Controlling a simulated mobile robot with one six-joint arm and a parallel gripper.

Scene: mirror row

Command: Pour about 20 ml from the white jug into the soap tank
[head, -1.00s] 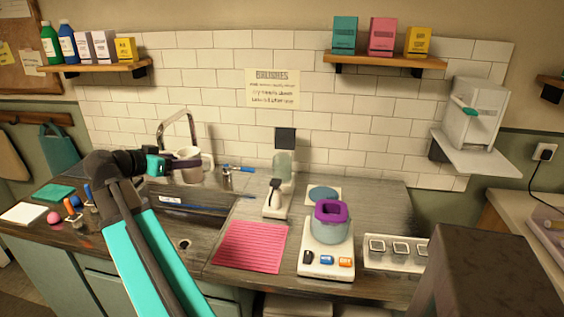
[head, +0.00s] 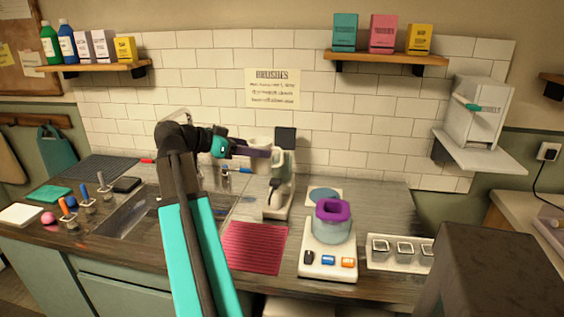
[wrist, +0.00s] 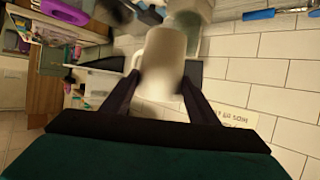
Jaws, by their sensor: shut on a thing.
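My gripper (head: 245,151) is shut on the white jug (head: 261,142), high over the counter at the back. In the head view the jug is partly hidden behind my gripper. In the wrist view the jug (wrist: 163,62) is between the two dark fingers. The pale translucent tank (head: 287,165), which looks like the soap tank, stands on a white dispenser (head: 277,204) just right of and below the jug. The wrist view also shows a pale blurred shape beyond the jug. I cannot tell whether the jug touches the tank, or how much liquid is in either.
A white scale with buttons (head: 328,263) carries a purple-rimmed container (head: 333,221) to the right. A pink ridged mat (head: 257,248) lies in front of the dispenser. The sink (head: 130,215) is left of my arm. The tiled wall (head: 220,105) is close behind.

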